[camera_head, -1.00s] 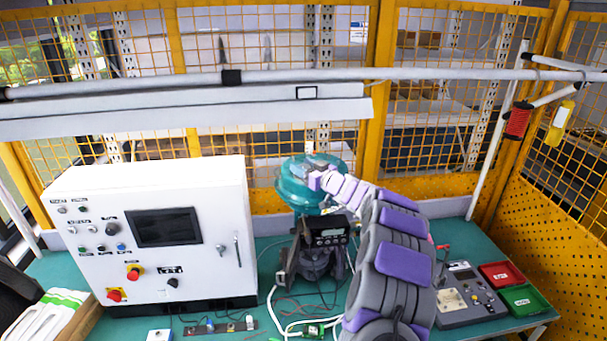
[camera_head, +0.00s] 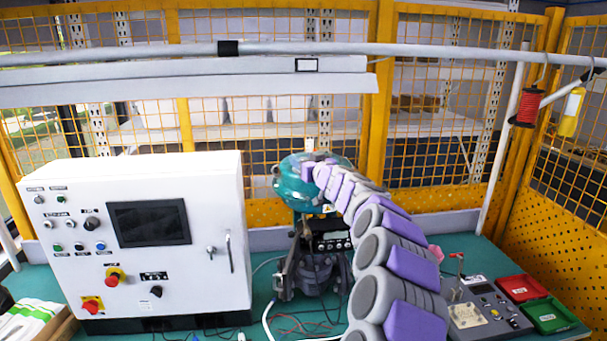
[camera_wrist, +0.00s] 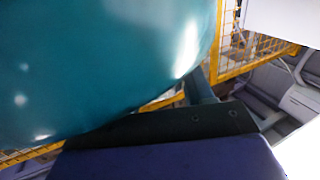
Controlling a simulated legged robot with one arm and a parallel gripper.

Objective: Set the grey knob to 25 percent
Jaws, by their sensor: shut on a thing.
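The teal dome (camera_head: 292,184) tops the valve assembly in the middle of the bench. The positioner (camera_head: 332,242), a dark box with a small display, sits under it. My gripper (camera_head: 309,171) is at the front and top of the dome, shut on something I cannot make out. In the wrist view the teal dome (camera_wrist: 100,65) fills the upper left, close above a dark edge of my gripper (camera_wrist: 170,128). I cannot pick out a grey knob with certainty; my arm covers part of the positioner.
A white control cabinet (camera_head: 205,265) with a screen, buttons and dark rotary switches stands at left. A grey instrument box (camera_head: 478,306), a red tray (camera_head: 520,287) and a green tray (camera_head: 549,315) lie at right. A yellow mesh fence (camera_head: 420,187) closes the back.

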